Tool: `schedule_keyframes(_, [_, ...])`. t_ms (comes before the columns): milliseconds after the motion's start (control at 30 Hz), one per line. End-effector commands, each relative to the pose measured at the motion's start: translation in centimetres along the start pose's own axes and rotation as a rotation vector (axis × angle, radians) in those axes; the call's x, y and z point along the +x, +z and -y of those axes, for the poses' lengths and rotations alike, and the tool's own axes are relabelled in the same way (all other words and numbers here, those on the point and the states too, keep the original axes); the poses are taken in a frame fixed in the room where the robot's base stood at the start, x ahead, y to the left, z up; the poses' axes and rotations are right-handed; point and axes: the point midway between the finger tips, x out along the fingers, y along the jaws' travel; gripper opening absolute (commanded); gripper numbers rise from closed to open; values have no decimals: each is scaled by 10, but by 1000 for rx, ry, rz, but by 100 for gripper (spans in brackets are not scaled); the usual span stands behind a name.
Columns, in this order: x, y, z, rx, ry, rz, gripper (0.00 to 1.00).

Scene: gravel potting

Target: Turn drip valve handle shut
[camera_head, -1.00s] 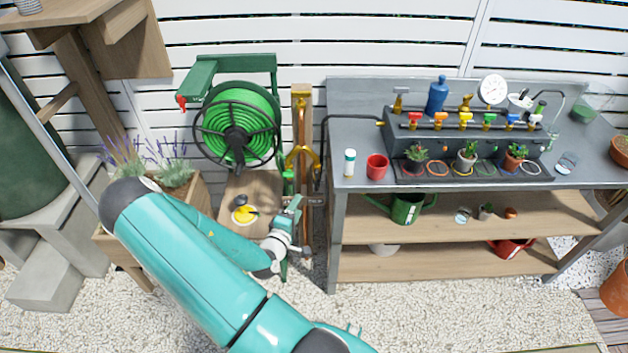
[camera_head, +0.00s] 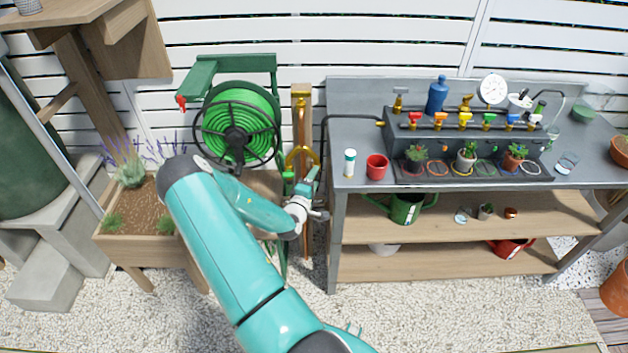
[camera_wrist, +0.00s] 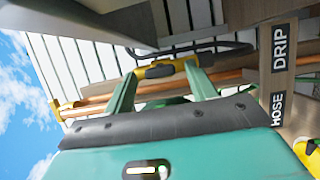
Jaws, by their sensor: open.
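A wooden post carries brass pipework (camera_head: 301,156) with a forked fitting, left of the bench. My gripper (camera_head: 314,178) is beside the lower part of this pipework. In the wrist view my gripper (camera_wrist: 161,72) has its two green fingers spread apart. A yellow-and-black fitting (camera_wrist: 158,70) shows beyond and between the fingertips, along copper pipes (camera_wrist: 100,102). I cannot tell whether it is the drip valve handle or whether a finger touches it. The label DRIP (camera_wrist: 280,45) is on the post at right, with the label HOSE (camera_wrist: 277,108) below it.
A green hose reel (camera_head: 238,128) hangs left of the post. The grey bench (camera_head: 350,178) stands close on the right, with a red cup (camera_head: 377,167) and a white bottle (camera_head: 350,162) near its left end. A wooden planter (camera_head: 140,245) is at left.

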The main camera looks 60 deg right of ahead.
Motion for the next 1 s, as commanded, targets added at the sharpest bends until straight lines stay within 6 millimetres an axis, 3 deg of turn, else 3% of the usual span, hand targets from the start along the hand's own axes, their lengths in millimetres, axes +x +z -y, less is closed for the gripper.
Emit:
schedule_keyframes(267, [3, 0, 0, 0, -1, 0, 56])
schedule_keyframes(500, [2, 0, 0, 0, -1, 0, 13])
schedule_keyframes(533, [2, 0, 0, 0, -1, 0, 12])
schedule_keyframes(1000, [2, 0, -1, 90, -39, 0, 12])
